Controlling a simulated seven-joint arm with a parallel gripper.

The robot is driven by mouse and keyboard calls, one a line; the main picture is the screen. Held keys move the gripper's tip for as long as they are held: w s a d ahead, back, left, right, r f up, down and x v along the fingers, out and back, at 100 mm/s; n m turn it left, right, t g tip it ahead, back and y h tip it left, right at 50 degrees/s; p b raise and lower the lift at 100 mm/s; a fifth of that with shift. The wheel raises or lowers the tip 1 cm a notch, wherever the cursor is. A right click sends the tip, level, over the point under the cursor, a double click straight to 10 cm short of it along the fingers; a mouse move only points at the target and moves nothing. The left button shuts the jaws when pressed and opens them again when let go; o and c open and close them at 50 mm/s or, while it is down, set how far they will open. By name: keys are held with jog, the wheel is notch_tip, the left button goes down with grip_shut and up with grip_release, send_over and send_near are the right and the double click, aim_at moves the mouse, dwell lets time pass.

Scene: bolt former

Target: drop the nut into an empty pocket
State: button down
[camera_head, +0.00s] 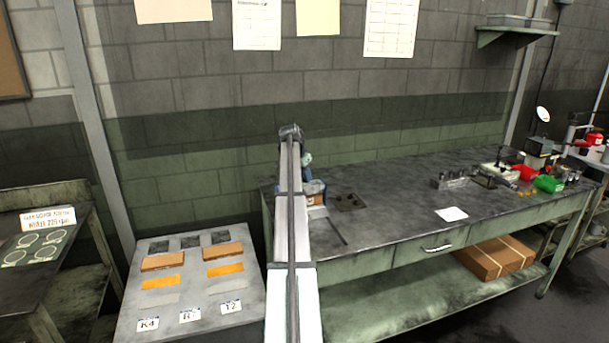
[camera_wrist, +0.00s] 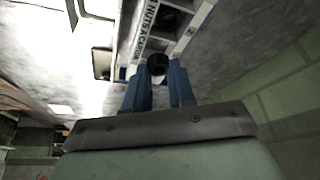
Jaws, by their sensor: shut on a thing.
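The nut (camera_wrist: 157,65) is a small dark round piece between the tips of my gripper's two blue fingers (camera_wrist: 158,80) in the wrist view. My gripper is shut on it.
A dark plate with holes (camera_head: 350,202) lies right of the rack. A metal block (camera_head: 452,181), red bin (camera_head: 523,173) and green bin (camera_head: 549,184) stand farther right.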

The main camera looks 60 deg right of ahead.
jog(key=shift+f, duration=0.55)
jog(key=c, duration=0.9)
grip_release()
jog(key=shift+o, duration=0.2)
jog(key=shift+r, duration=0.15)
jog(key=v, duration=1.3)
jog(key=shift+r, duration=0.25)
jog(key=shift+a, duration=0.1)
